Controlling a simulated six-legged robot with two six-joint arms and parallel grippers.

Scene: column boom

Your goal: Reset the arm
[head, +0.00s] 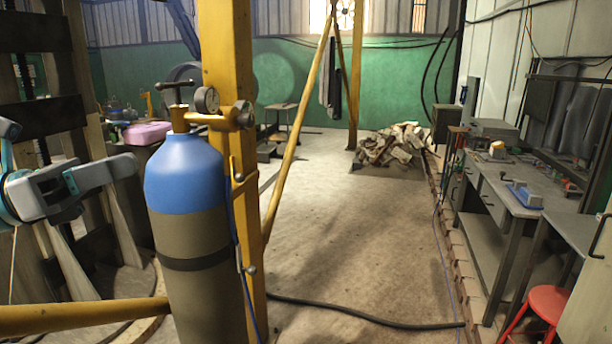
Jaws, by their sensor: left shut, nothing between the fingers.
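My left gripper (132,166), grey with teal bands, reaches in from the left edge. Its fingers are shut with nothing between them. Its tip is just left of a blue-topped gas cylinder (185,180) in the picture; I cannot tell whether they touch. My right gripper is not in view.
The cylinder with its pressure gauge (207,100) stands against a yellow column (226,50). A yellow bar (85,316) crosses low at the left. A black hose (365,319) lies on the floor. A workbench (520,205) and red stool (548,302) stand right. The middle floor is open.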

